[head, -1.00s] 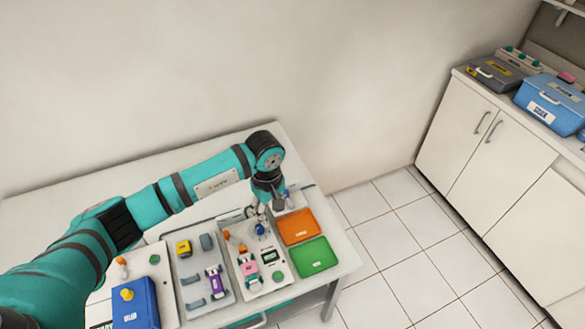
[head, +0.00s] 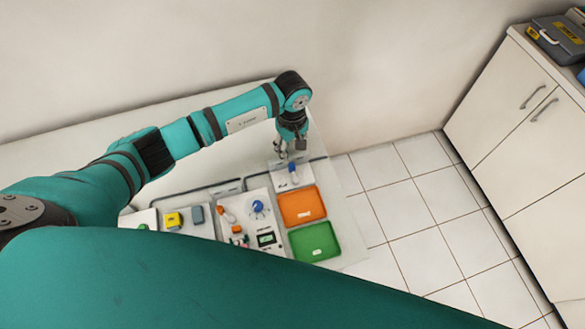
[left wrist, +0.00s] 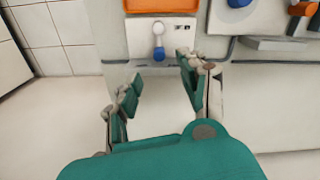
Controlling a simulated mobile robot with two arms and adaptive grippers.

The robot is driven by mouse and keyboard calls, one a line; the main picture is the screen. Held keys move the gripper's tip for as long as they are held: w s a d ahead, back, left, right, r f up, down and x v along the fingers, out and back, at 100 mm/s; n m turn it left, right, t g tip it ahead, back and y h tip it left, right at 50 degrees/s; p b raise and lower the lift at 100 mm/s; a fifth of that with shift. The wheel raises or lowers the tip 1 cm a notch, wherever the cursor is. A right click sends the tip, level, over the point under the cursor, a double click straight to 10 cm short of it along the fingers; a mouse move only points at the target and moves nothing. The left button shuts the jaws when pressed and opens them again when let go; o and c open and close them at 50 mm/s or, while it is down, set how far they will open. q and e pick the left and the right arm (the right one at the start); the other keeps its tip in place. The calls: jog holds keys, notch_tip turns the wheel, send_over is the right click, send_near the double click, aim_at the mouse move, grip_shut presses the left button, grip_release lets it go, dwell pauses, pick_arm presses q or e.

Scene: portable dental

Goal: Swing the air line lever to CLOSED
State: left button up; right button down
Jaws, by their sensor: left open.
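The air line lever (head: 294,174) has a blue tip and sits on a small white plate (head: 283,184) at the far right of the table. In the left wrist view the lever (left wrist: 158,41) has a pale stem and a blue knob that points toward my gripper. The plate's markings are too small to read. My left gripper (head: 291,150) is open and empty, pointing down just beyond the plate's far edge. In the left wrist view its fingers (left wrist: 160,70) are spread, with the lever ahead between their tips and apart from them. My right gripper is out of view.
An orange tray (head: 301,206) and a green tray (head: 314,241) lie in front of the lever plate. A white panel with a blue dial (head: 257,208) stands to their left. My own teal arm link covers the foreground. The table's right edge is close, with tiled floor beyond.

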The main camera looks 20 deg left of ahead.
aim_at(292, 166)
pick_arm(q)
notch_tip(292, 166, down, 10)
jog(key=b, duration=0.5)
jog(key=shift+w+r, duration=0.1)
jog(key=shift+r, duration=0.1)
jog(key=shift+w+f, duration=0.15)
jog(key=shift+f, duration=0.2)
